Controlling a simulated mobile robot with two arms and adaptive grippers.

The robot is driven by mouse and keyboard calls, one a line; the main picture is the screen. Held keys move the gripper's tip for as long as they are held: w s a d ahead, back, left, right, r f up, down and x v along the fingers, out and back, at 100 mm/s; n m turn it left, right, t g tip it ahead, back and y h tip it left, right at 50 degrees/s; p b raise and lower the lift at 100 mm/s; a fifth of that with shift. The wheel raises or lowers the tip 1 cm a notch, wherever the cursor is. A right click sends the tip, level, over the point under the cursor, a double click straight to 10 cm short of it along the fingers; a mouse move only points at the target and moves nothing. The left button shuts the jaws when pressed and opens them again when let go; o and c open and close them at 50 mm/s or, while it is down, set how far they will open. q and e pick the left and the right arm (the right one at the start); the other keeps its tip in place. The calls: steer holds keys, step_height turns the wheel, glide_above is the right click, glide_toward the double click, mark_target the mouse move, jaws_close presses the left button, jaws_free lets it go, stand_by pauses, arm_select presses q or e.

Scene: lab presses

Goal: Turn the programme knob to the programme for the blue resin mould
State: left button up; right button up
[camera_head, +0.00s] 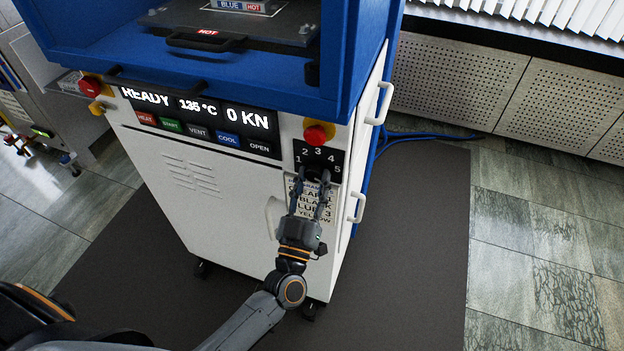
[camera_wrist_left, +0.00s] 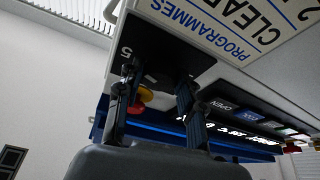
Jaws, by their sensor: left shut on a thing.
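The programme knob (camera_head: 316,174) is a small dark knob on a black dial plate (camera_head: 304,148) numbered 1 to 5, on the press front at right. My left gripper (camera_head: 312,181) is shut on it and hides most of it, so I cannot tell where its pointer stands. The left wrist view shows my left fingers (camera_wrist_left: 158,88) against the black dial plate (camera_wrist_left: 170,52), near the 5. The programme list (camera_head: 308,203) below is partly covered by the gripper; its blue line seems to end in 3. My right gripper is out of view.
The display (camera_head: 200,105) reads READY, 135 °C, 0 KN, above a row of buttons (camera_head: 199,132). A red emergency button (camera_head: 316,134) sits just above the dial. Door handles (camera_head: 357,206) stick out at the right side. The dark mat (camera_head: 410,235) to the right is clear.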

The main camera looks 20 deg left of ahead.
arm_select(q)
steer(key=n+y, duration=0.1)
steer(key=n, duration=0.2)
steer(key=n+g+y+p, duration=0.1)
steer(key=n+y, duration=0.1)
steer(key=n, duration=0.1)
steer(key=shift+d+r, duration=0.1)
steer(key=shift+d, duration=0.05)
steer(key=shift+n+g+y+p, duration=0.3)
steer(key=shift+n+p, duration=0.1)
steer(key=shift+n, duration=0.5)
steer(key=o, duration=1.2)
steer(key=shift+c, duration=0.2)
steer(key=shift+s, duration=0.1)
steer(key=v, duration=1.2)
